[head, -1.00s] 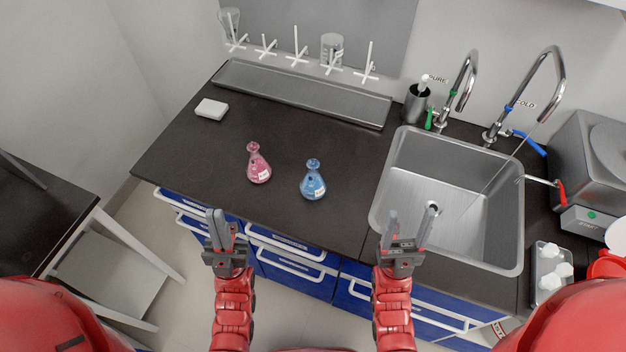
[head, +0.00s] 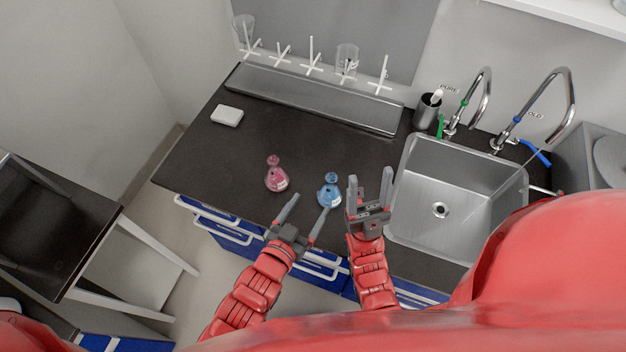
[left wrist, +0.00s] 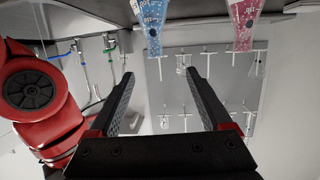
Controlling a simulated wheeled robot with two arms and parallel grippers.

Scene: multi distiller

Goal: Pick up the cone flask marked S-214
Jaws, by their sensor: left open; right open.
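Two cone flasks stand upright on the dark bench: a pink one (head: 276,180) on the left and a blue one (head: 330,194) on the right. Both carry small white labels that I cannot read, so I cannot tell which is S-214. My left gripper (head: 308,205) is open and empty, in front of and between the flasks, pointing toward them. My right gripper (head: 370,176) is open and empty, just right of the blue flask. In the left wrist view the blue flask (left wrist: 152,22) and pink flask (left wrist: 243,22) appear upside down beyond my fingers.
A sink (head: 445,205) with two taps lies at the right. A metal drying tray (head: 310,98) with pegs behind it runs along the back. A white block (head: 227,116) lies at the back left. The bench left of the pink flask is clear.

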